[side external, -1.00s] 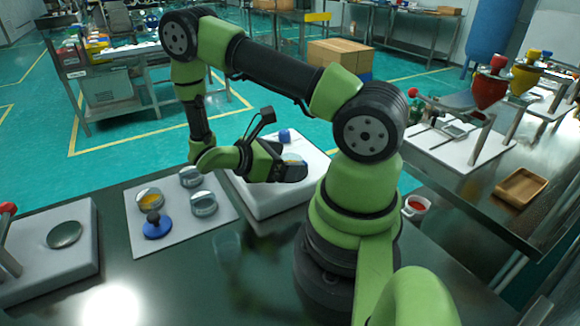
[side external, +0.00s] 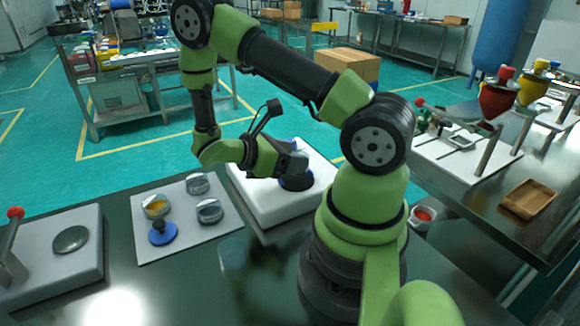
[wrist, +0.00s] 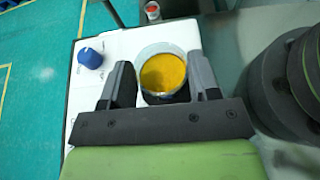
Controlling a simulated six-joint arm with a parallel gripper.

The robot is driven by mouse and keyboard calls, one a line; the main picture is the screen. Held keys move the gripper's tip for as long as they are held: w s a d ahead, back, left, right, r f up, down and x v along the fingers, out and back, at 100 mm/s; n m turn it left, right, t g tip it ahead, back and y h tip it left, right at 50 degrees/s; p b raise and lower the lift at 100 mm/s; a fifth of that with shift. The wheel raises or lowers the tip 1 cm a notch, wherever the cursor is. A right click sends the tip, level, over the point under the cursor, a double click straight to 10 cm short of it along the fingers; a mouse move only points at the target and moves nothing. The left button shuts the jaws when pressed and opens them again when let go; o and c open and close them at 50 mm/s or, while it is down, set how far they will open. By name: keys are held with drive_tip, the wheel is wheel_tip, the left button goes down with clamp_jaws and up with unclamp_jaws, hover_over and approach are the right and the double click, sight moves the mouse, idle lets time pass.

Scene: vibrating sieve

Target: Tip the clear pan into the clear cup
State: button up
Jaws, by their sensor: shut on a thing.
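The clear pan (wrist: 163,73) holds yellow powder and sits between my two fingers in the wrist view. My gripper (wrist: 161,82) is shut on the pan's sides; it also shows in the side view (side external: 297,163), where it hides the pan. It is over the white machine (side external: 268,208), just above the black round seat (side external: 297,181). The pan looks about level. A small clear cup with red contents (side external: 422,216) stands right of my arm's base; a cup with red contents also shows at the top of the wrist view (wrist: 152,11). I cannot tell whether another clear cup is hidden.
A pale mat (side external: 185,245) at left bears several round sieve parts, one with yellow powder (side external: 155,206), and a blue lid with a knob (side external: 163,232). A white block with a dish (side external: 70,240) stands farther left. A blue knob (wrist: 90,58) sticks up from the machine.

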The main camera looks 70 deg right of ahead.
wheel_tip(320, 180, up, 6)
drive_tip(key=shift+f, duration=0.1)
drive_tip(key=shift+w+a+r, duration=0.15)
drive_tip(key=shift+w+r, duration=0.1)
drive_tip(key=shift+r, duration=0.05)
drive_tip(key=w+a+f, duration=0.2)
drive_tip(key=w+a, duration=0.1)
drive_tip(key=a, duration=0.8)
drive_tip(key=w+a+f, duration=0.3)
drive_tip(key=w+a, duration=0.1)
drive_tip(key=a, duration=0.7)
drive_tip(key=d+f+n+t+y, duration=0.1)
drive_tip(key=y, duration=0.3)
drive_tip(key=d+f+n+t+y, duration=0.1)
drive_tip(key=t+y, duration=0.1)
drive_tip(key=y, duration=0.2)
drive_tip(key=s+d+n+t+y, duration=0.1)
drive_tip(key=y, duration=0.3)
drive_tip(key=shift+s+d+f+n+t+y, duration=0.1)
drive_tip(key=shift+d+f+n+t+y, duration=0.2)
drive_tip(key=shift+f+n+t+y, duration=0.1)
drive_tip(key=shift+s+d+f+n+t+y, duration=0.15)
drive_tip(key=shift+d+y, duration=0.1)
drive_tip(key=shift+y, duration=0.35)
drive_tip(key=shift+d+f+n+t+y, duration=0.1)
drive_tip(key=shift+d+n+t+y, duration=0.1)
drive_tip(key=shift+y, duration=0.4)
drive_tip(key=shift+s+d+n+y, duration=0.1)
drive_tip(key=shift+d+n+y, duration=0.25)
drive_tip(key=shift+y, duration=0.75)
